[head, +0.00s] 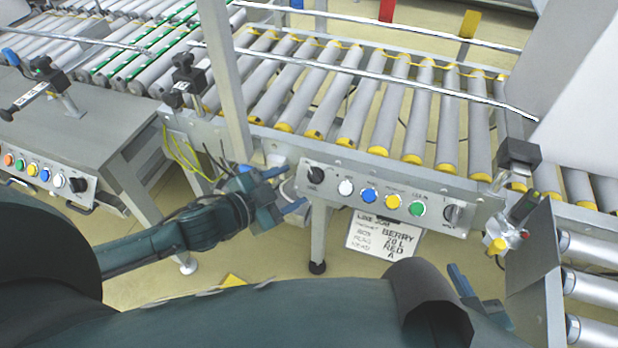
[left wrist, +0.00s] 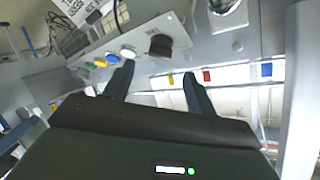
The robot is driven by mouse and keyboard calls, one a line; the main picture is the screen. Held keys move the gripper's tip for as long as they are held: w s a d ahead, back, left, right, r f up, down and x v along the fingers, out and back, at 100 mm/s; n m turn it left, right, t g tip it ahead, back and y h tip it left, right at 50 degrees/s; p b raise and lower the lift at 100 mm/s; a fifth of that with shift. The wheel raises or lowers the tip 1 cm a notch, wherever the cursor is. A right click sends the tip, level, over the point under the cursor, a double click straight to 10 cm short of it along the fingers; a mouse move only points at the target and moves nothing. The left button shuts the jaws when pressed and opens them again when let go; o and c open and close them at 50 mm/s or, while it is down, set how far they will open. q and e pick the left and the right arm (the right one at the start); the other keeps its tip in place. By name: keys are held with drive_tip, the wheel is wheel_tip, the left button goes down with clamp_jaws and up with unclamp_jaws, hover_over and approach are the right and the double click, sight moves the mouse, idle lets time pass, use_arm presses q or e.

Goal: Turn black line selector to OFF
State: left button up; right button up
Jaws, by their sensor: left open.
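The near control panel (head: 380,196) has a black knob (head: 316,174) at its left end, beside a white button. A second dark selector (head: 452,213) sits at its right end. Which one is the line selector, and the setting of either, I cannot tell. My left gripper (head: 290,185) is open and empty, just left of the left-end black knob. In the left wrist view that black knob (left wrist: 160,46) shows beyond and between the fingertips, apparently untouched. Blue finger-like parts of my right gripper (head: 477,294) show at the lower right, partly hidden.
White, blue, yellow and green buttons (head: 369,195) line the panel. A sign card (head: 383,236) hangs below it. A roller conveyor (head: 370,110) lies behind. Another panel (head: 45,178) with coloured buttons and a black knob stands at left. A yellow-tipped device (head: 497,245) is at right.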

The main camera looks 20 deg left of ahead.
sight(313, 176)
use_arm(q)
drive_tip(key=b+x, duration=0.1)
drive_tip(key=x, duration=0.5)
drive_tip(key=shift+w+d+f, duration=0.1)
drive_tip(key=shift+w+d, duration=0.05)
drive_tip(key=shift+w, duration=0.1)
drive_tip(key=shift+c, duration=0.4)
drive_tip(key=c, duration=0.9)
